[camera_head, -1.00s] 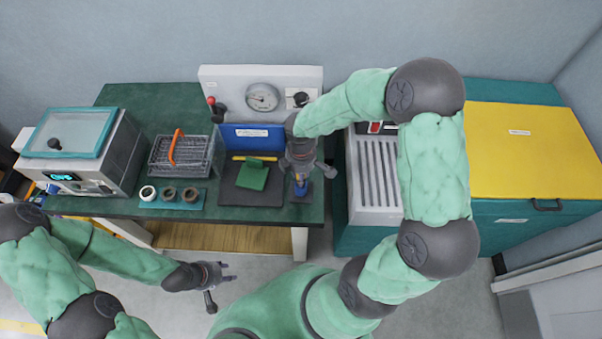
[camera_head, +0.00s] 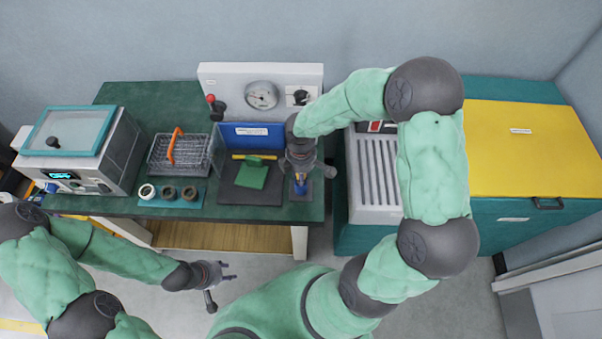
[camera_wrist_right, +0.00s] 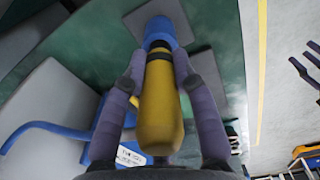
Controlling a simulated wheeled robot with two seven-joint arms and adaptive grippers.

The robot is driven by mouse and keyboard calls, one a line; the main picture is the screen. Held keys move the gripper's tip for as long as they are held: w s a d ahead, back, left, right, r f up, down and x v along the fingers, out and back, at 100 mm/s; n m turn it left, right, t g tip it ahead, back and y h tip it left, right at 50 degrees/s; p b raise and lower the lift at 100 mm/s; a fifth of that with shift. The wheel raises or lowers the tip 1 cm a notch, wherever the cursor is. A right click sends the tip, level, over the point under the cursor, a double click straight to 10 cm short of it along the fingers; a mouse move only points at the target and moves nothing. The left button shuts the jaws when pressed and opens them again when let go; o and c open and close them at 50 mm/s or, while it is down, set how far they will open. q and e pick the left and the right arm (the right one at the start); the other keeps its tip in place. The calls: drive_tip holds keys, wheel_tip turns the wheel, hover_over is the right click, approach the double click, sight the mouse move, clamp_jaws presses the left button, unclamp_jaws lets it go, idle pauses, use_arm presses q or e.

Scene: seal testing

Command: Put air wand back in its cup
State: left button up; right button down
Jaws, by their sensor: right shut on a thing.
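The air wand shows in the right wrist view as a thick yellow handle (camera_wrist_right: 160,108) between the fingers of my right gripper (camera_wrist_right: 160,75). My right gripper is shut on it. A blue cup (camera_wrist_right: 160,32) is at the wand's far end, over a grey mat. The wand's end overlaps the cup's mouth; how deep it sits is hidden. In the head view my right gripper (camera_head: 301,172) hangs over the blue cup (camera_head: 301,188) at the bench's front right corner and hides most of the wand. My left gripper (camera_head: 222,279) is open and empty in front of the bench.
A gauge panel (camera_head: 225,78) stands behind. Several rings, a wire basket (camera_head: 180,155) and a lidded machine (camera_head: 85,150) are further left. A ribbed grey unit (camera_head: 375,180) stands right.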

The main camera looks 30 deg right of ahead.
drive_tip(key=shift+f, duration=0.1)
drive_tip(key=c, duration=0.9)
unclamp_jaws()
wheel_tip(320, 180, up, 11)
drive_tip(key=p, duration=0.8)
drive_tip(key=shift+f+p, duration=0.15)
drive_tip(key=shift+p, duration=0.25)
